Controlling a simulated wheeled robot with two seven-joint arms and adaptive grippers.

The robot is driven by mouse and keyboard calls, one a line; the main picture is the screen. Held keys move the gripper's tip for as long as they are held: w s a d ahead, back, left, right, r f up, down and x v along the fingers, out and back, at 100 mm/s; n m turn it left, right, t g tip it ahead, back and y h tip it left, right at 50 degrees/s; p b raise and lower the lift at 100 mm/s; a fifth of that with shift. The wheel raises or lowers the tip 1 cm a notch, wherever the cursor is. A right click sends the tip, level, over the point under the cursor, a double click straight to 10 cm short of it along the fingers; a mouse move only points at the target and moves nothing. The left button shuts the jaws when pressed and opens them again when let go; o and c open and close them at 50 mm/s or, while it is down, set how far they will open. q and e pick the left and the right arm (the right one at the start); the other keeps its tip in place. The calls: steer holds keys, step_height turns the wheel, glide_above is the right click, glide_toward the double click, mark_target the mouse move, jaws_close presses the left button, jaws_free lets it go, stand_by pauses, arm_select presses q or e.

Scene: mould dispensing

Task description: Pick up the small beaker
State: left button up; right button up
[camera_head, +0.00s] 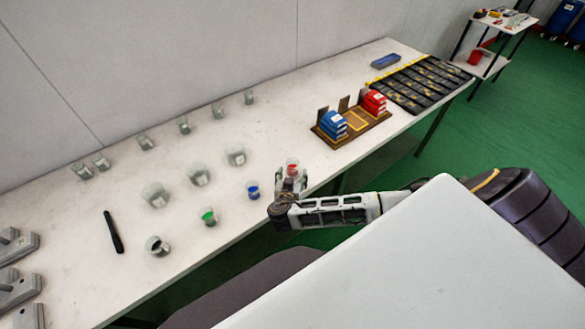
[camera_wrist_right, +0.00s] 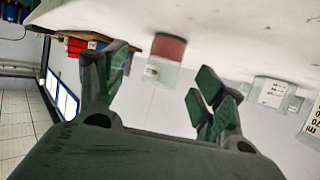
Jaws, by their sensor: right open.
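A small clear beaker with red contents (camera_head: 292,168) stands on the white table near its front edge. Small beakers with blue (camera_head: 253,189), green (camera_head: 208,215) and dark contents (camera_head: 157,245) stand in a row to its left. My right gripper (camera_head: 290,182) is at the red beaker, partly covering it. In the right wrist view, the picture is upside down and the open fingers (camera_wrist_right: 160,84) have the red beaker (camera_wrist_right: 166,58) in line with the gap between them, beyond the tips. No contact is visible. My left gripper is not in view.
Larger clear beakers (camera_head: 198,173) and several small ones (camera_head: 183,125) stand further back. A wooden tray (camera_head: 335,141) with red and blue boxes and a black mould rack (camera_head: 437,76) lie to the right. A black pen-like object (camera_head: 113,232) lies at left.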

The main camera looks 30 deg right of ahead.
mark_target(292, 171)
steer(key=shift+w+d+f, duration=0.1)
steer(key=shift+w, duration=0.05)
stand_by(0.3)
steer(key=shift+w+d+f+p, duration=0.25)
steer(key=shift+w+d, duration=0.05)
steer(key=shift+w, duration=0.3)
steer(key=shift+w+d+f+p, duration=0.25)
steer(key=shift+w, duration=0.3)
steer(key=shift+x, duration=1.2)
steer(key=shift+a+f, duration=0.1)
steer(key=shift+f, duration=0.05)
steer(key=c, duration=1.1)
